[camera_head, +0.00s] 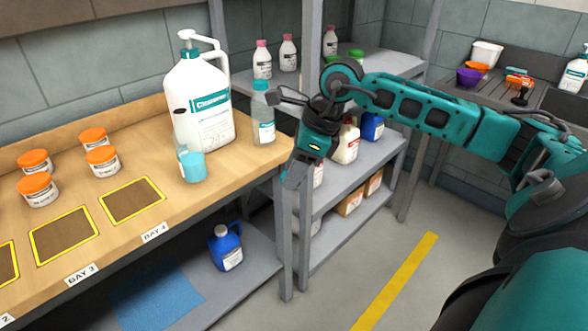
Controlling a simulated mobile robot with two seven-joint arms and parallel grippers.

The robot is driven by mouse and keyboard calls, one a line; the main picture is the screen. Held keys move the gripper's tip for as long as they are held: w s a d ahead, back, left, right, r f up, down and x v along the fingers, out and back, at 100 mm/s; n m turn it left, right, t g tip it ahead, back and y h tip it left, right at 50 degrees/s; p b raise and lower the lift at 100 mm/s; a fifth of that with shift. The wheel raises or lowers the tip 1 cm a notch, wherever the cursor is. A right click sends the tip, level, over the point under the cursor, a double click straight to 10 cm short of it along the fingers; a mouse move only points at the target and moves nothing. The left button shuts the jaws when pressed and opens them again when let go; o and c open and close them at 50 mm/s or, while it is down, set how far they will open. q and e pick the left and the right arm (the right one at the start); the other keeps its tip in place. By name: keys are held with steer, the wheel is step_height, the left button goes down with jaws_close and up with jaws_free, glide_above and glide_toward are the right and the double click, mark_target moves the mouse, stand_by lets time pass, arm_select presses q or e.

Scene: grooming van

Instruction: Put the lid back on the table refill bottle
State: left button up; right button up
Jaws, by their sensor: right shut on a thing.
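The refill bottle (263,118) is a clear, pale blue bottle with a white label. It stands upright on the wooden table near its right end. My left gripper is not in view.
A large white pump jug (198,108) and a small blue cup (192,166) stand left of the bottle. Several orange-lidded jars (38,189) are farther left. A grey shelf rack (345,190) stands behind my right gripper. The marked bay (132,201) is empty.

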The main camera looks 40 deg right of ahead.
stand_by(0.4)
steer(key=shift+a+f+n, duration=0.25)
steer(key=shift+a+n, duration=0.1)
steer(key=shift+n, duration=0.15)
steer(key=a+f+n+g+h, duration=0.1)
steer(key=a+n+g, duration=0.3)
steer(key=n, duration=0.9)
steer(key=s+a+n+g+h, duration=0.1)
steer(key=a+n+g+h, duration=0.1)
steer(key=a+n, duration=0.8)
steer(key=n+g, duration=0.1)
steer(key=n, duration=0.2)
steer(key=shift+s+f+g, duration=0.15)
steer(key=shift+f+g, duration=0.2)
steer(key=shift+g, duration=0.05)
